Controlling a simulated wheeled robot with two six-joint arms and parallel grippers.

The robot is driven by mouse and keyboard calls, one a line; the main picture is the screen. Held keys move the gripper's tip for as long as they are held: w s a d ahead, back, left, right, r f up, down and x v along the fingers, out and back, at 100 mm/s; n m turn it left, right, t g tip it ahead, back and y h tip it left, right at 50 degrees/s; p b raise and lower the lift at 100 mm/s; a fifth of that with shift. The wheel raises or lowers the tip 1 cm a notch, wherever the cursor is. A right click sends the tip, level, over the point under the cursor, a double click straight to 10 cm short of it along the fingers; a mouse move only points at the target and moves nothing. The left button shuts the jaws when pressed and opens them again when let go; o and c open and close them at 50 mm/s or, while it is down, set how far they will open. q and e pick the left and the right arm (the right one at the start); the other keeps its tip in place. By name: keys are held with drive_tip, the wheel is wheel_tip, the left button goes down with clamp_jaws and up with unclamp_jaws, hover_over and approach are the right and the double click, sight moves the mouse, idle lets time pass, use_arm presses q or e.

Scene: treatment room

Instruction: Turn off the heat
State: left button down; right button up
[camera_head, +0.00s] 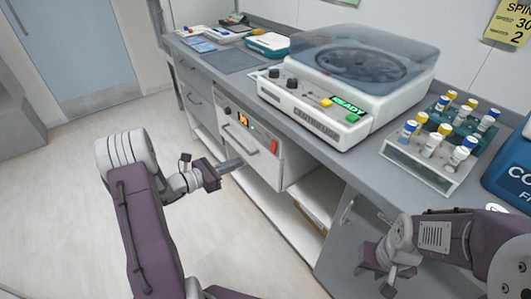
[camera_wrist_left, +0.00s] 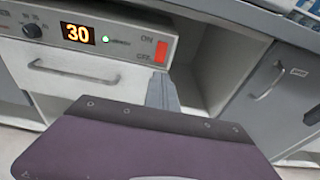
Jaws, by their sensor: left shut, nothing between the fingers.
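The heater unit (camera_head: 240,135) is a white drawer-like front built in under the counter. In the left wrist view its panel has an orange display reading 30 (camera_wrist_left: 77,33), a lit green lamp (camera_wrist_left: 105,40) and a black knob (camera_wrist_left: 32,30). At its right end is a red switch (camera_wrist_left: 161,52), with ON printed by its top and OFF by its bottom. The red switch (camera_head: 274,146) also shows in the head view. My left gripper (camera_head: 238,163) is shut and empty, its tips (camera_wrist_left: 162,84) just below and in front of the switch, apparently apart from it. My right gripper (camera_head: 374,268) hangs in front of the lower cabinet.
A centrifuge (camera_head: 330,120) with a smoky lid stands on the counter. Right of it is a rack (camera_head: 425,170) of capped vials and a blue box (camera_head: 510,170). A handle bar (camera_wrist_left: 70,73) sits below the display. Open floor lies left.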

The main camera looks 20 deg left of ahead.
sight(272, 150)
use_arm(q)
drive_tip(key=b+x, duration=0.2)
drive_tip(key=x, duration=0.9)
drive_tip(key=shift+w+d+f+b, duration=0.2)
drive_tip(key=shift+w+d+b, duration=0.05)
drive_tip(key=shift+b, duration=0.05)
drive_tip(key=shift+w+d, duration=0.3)
drive_tip(key=shift+w, duration=0.15)
